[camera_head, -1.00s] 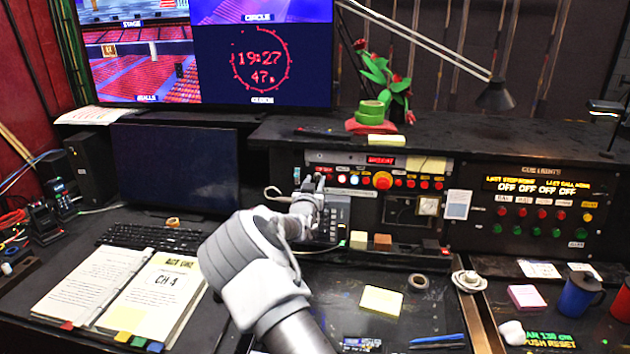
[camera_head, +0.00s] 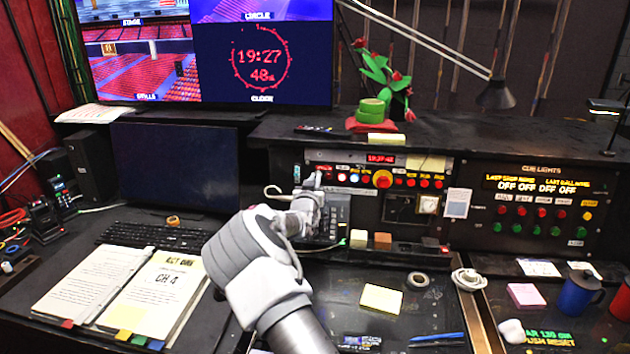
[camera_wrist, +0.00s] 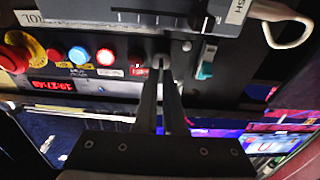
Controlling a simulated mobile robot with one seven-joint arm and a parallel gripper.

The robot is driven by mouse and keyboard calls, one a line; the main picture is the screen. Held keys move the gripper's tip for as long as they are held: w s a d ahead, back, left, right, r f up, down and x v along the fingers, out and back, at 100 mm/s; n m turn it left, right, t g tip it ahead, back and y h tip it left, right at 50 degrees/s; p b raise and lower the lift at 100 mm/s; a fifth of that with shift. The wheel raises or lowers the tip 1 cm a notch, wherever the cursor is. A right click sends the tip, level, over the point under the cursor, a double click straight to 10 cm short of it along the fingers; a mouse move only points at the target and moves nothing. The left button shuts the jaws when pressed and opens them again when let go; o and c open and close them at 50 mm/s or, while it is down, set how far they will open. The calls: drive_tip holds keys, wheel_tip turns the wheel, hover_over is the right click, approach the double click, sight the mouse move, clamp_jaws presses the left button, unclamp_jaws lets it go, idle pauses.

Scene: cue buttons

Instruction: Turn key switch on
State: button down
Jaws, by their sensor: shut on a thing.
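My gripper (camera_head: 316,182) reaches to the left end of the front panel in the head view; its own wrist hides most of the contact. In the wrist view my gripper (camera_wrist: 161,75) has its two dark fingers close together, shut on the small grey metal key switch (camera_wrist: 160,61) on the black panel. Only the top of the key switch shows between the fingertips, so its turn angle cannot be told. In the head view the key switch is hidden behind my gripper.
Beside the key switch in the wrist view are lit red (camera_wrist: 105,57) and blue (camera_wrist: 78,55) buttons, a larger red knob (camera_wrist: 18,52) and a teal switch (camera_wrist: 206,62). A grey phone-like unit (camera_head: 338,215) stands close to my gripper. A lamp (camera_head: 496,94) hangs above the console.

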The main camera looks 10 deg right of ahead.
drive_tip(key=shift+f+m+b, duration=0.15)
drive_tip(key=shift+m+b, duration=0.15)
drive_tip(key=shift+b, duration=0.3)
drive_tip(key=shift+f+m+b, duration=0.1)
drive_tip(key=shift+m+b, duration=0.5)
drive_tip(key=shift+b, duration=0.4)
drive_tip(key=shift+d+m+h+b, duration=0.1)
drive_tip(key=shift+m+h+b, duration=0.2)
drive_tip(key=shift+m+b, duration=0.75)
drive_tip(key=m+b, duration=0.2)
drive_tip(key=shift+m+g+b, duration=0.3)
drive_tip(key=shift+m+b, duration=0.05)
drive_tip(key=shift+b, duration=0.05)
drive_tip(key=m+b, duration=0.1)
drive_tip(key=m, duration=0.3)
drive_tip(key=shift+g+h+b, duration=0.35)
drive_tip(key=shift+g+h, duration=0.05)
drive_tip(key=m+b, duration=0.1)
drive_tip(key=m, duration=0.3)
drive_tip(key=shift+s+m+g, duration=0.1)
drive_tip(key=shift+m+g, duration=0.2)
drive_tip(key=shift+m, duration=0.1)
drive_tip(key=shift+m+g+b, duration=0.3)
drive_tip(key=shift+m+b, duration=0.3)
drive_tip(key=shift+m, duration=1.3)
